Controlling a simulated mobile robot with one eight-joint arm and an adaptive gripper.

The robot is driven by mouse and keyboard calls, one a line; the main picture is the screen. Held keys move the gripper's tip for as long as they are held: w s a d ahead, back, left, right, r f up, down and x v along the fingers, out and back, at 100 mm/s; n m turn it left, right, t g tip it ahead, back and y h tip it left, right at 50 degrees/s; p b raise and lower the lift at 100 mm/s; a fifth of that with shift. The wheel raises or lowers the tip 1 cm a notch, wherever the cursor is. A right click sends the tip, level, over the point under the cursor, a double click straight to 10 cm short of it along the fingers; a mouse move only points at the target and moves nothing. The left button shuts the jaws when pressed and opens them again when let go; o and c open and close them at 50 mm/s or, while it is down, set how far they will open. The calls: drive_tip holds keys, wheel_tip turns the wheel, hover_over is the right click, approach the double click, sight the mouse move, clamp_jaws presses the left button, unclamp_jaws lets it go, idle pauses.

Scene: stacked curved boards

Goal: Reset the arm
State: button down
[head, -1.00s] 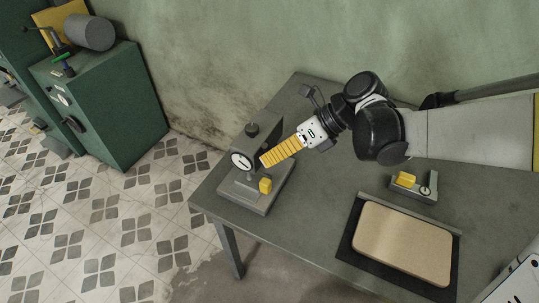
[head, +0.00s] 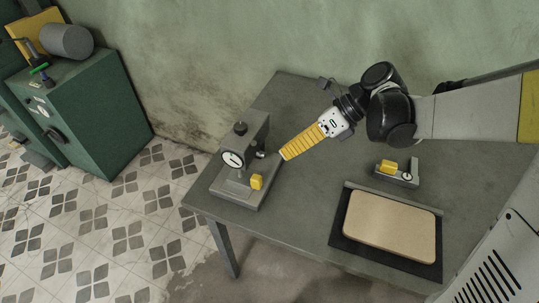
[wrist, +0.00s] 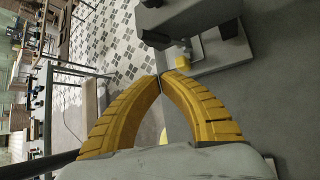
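My gripper (head: 284,155) has ribbed yellow fingers and hangs over the grey table (head: 310,100), just right of a grey press-like device with a dial (head: 232,158). In the wrist view the two curved fingers of my gripper (wrist: 160,79) meet at their tips, with nothing seen between them. My arm reaches in from the right, bent above the table. A yellow block (head: 257,182) sits on the device's base; it also shows in the wrist view (wrist: 182,62), beyond the fingertips.
A beige board (head: 390,225) lies on a dark tray (head: 340,237) at the table's front right. A small grey fixture (head: 408,177) with a yellow block (head: 388,167) stands behind it. Green cabinets (head: 95,110) stand at left across open tiled floor. A wall is behind the table.

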drive_tip(key=s+d+r+n+t+h, duration=0.1)
drive_tip(key=s+d+n+t+h, duration=0.3)
drive_tip(key=d+n, duration=0.3)
drive_tip(key=s+d+r+n+t+h, duration=0.2)
drive_tip(key=s+d+n+t+h, duration=0.2)
drive_tip(key=n, duration=1.3)
drive_tip(key=s+d+h, duration=0.1)
drive_tip(key=s+d, duration=0.1)
drive_tip(key=d, duration=0.1)
drive_tip(key=shift+d, duration=0.25)
